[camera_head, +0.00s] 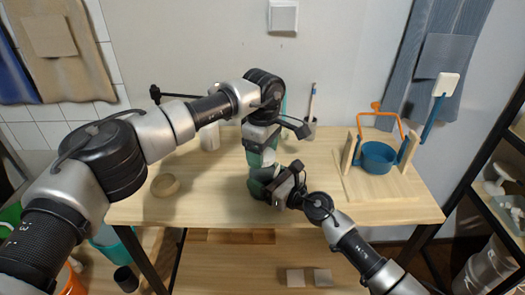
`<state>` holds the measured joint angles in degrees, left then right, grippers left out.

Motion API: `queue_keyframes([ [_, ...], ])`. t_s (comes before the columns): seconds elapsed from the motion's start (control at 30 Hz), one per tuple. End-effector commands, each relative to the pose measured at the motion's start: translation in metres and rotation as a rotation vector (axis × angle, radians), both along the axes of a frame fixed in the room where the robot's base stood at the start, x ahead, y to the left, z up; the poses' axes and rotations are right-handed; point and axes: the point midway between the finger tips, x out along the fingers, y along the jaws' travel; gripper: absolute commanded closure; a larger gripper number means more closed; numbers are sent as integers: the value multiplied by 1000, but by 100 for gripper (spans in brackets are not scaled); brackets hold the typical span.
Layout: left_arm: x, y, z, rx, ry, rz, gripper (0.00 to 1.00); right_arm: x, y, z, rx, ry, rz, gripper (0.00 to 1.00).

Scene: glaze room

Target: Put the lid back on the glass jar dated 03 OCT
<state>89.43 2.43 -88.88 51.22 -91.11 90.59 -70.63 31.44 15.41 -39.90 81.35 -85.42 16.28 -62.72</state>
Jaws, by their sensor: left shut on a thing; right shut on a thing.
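My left gripper (261,153) reaches down over the middle of the table. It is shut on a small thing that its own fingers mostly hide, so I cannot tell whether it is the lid. Just below and in front, my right gripper (267,182) is shut on a dark greenish, rounded thing (257,188) that looks like a glass jar; the gripper covers part of it. The two grippers are close together, one above the other. I cannot read a date or label on anything here.
A round wooden piece (165,187) lies at the table's left. A white cylinder (210,137) stands behind my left arm. A cup with brushes (309,128) stands at the back. A blue bowl (378,158) sits in a wooden stand at right.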

Motion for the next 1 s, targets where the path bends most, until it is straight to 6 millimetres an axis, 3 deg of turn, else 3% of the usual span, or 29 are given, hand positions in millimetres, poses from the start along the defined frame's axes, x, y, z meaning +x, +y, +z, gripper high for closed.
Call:
queue_keyframes([
  [0.03,1,1,0,1,-3,3,31,0,0,-1,-1,1,1,92],
  [0.2,1,1,0,0,-2,4,5,0,0,-1,-1,1,1,92],
  [0.57,1,0,7,0,-2,5,5,0,0,0,0,1,0,92],
  [1.0,1,0,91,0,-4,5,5,0,0,-1,0,1,0,92],
])
